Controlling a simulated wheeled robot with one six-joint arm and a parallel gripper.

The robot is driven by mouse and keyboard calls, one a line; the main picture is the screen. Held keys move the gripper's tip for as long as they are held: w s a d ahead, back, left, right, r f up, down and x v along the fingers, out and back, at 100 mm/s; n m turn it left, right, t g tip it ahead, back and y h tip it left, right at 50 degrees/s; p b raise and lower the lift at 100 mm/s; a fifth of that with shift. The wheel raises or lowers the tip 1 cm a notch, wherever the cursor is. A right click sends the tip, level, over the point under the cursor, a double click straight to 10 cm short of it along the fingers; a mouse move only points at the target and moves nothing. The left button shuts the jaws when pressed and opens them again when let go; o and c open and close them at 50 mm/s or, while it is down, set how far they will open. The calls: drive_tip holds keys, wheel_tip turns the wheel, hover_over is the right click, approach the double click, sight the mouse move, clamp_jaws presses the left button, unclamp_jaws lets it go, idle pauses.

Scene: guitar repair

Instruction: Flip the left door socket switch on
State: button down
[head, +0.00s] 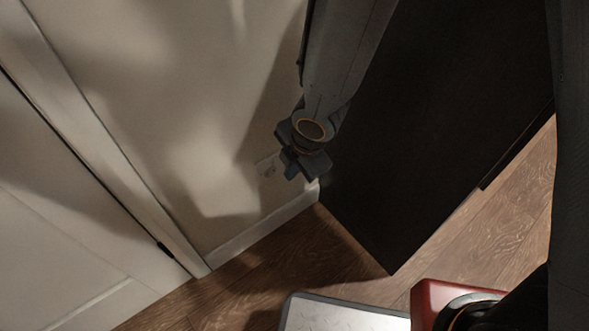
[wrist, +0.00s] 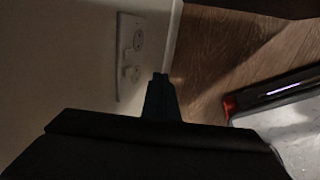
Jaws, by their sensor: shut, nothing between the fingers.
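The wall socket (head: 268,166) is a pale plate low on the wall, just left of my gripper in the head view and partly covered by it. In the wrist view the socket (wrist: 131,55) shows as a white double plate with outlets and small raised parts, dim and in shadow. Whether its switches are on or off is too small to tell. My gripper (head: 290,172) is shut and empty, close to the socket. In the wrist view its closed fingertips (wrist: 160,78) point just right of the plate's lower end; contact cannot be made out.
A white door (head: 60,220) with its frame stands at the left. A dark cabinet (head: 430,120) stands right of my gripper. A white baseboard (head: 262,232) runs along the wall above the wooden floor (head: 240,290). My red and grey base is at the bottom.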

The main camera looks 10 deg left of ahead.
sight(276, 161)
drive_tip(key=shift+w+a+f+p, duration=0.1)
drive_tip(key=shift+w+a+p, duration=0.85)
drive_tip(key=shift+w+a, duration=0.4)
drive_tip(key=shift+s+a, duration=0.1)
drive_tip(key=shift+a, duration=0.1)
